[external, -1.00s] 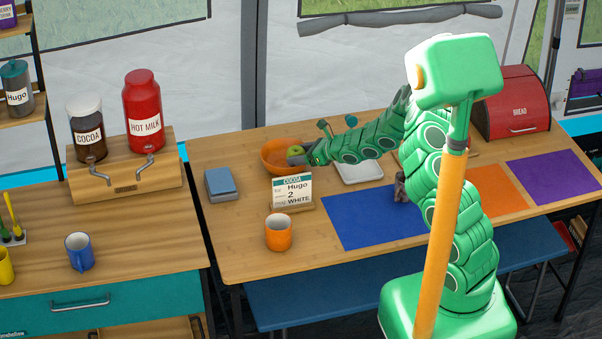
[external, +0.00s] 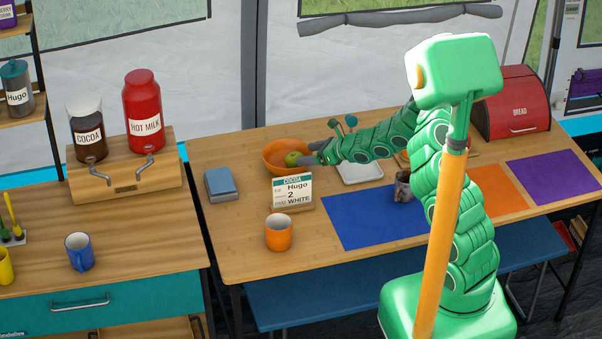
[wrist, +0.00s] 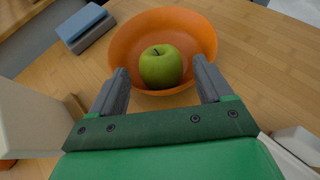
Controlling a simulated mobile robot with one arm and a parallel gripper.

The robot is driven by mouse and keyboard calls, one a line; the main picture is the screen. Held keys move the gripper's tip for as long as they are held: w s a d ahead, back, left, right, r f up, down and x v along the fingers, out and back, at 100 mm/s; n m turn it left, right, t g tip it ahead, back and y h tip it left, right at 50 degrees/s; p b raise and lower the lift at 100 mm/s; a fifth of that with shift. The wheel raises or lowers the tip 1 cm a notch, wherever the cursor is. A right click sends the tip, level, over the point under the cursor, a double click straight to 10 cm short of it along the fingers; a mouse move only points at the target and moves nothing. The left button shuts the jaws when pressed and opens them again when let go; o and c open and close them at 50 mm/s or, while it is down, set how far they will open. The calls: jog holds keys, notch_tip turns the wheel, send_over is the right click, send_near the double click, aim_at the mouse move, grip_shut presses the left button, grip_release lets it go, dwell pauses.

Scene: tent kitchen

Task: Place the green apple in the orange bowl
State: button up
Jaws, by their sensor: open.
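The green apple (wrist: 160,66) rests inside the orange bowl (wrist: 190,24), near the side of the rim closest to my gripper, in the wrist view. In the external view the apple (external: 292,159) shows within the bowl (external: 272,150) on the wooden table. My gripper (wrist: 165,80) is open, with one grey finger on each side just short of the apple and gaps between fingers and apple. In the external view my gripper (external: 311,155) is at the bowl's right edge. The bowl's floor is partly hidden by the apple.
A blue-grey box (external: 221,184) stands left of the bowl. The cocoa order sign (external: 292,190) stands in front of it, close to my gripper. A white tray (external: 360,172) lies to the right. An orange mug (external: 279,232) stands nearer the front edge.

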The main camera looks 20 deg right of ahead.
jog(key=v, duration=0.8)
jog(key=shift+s+r, duration=0.1)
